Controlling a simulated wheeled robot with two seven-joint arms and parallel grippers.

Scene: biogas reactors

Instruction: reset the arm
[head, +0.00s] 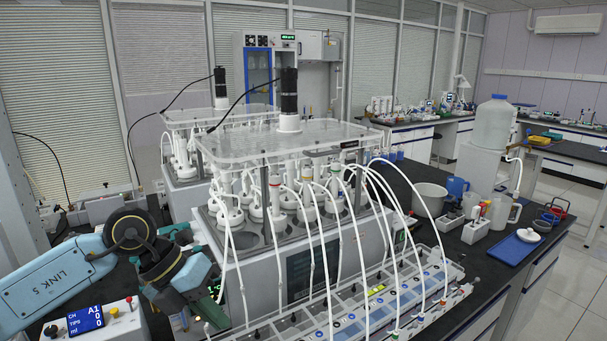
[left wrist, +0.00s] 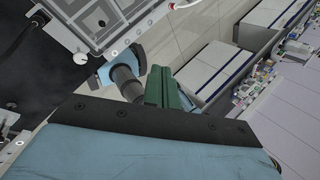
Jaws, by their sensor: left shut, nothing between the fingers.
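My left arm (head: 58,281) comes in from the left in the head view, bent at a dark joint beside the near reactor unit. Its blue and black wrist (head: 178,268) is close to the left front of that unit. My right gripper is in neither view.
The reactor unit (head: 290,262) with a clear lid and many white tubes stands right of my wrist. A tube rack (head: 340,318) lies before it. A small display box (head: 88,318) is below my arm. A blue tray (head: 514,248) lies at the right.

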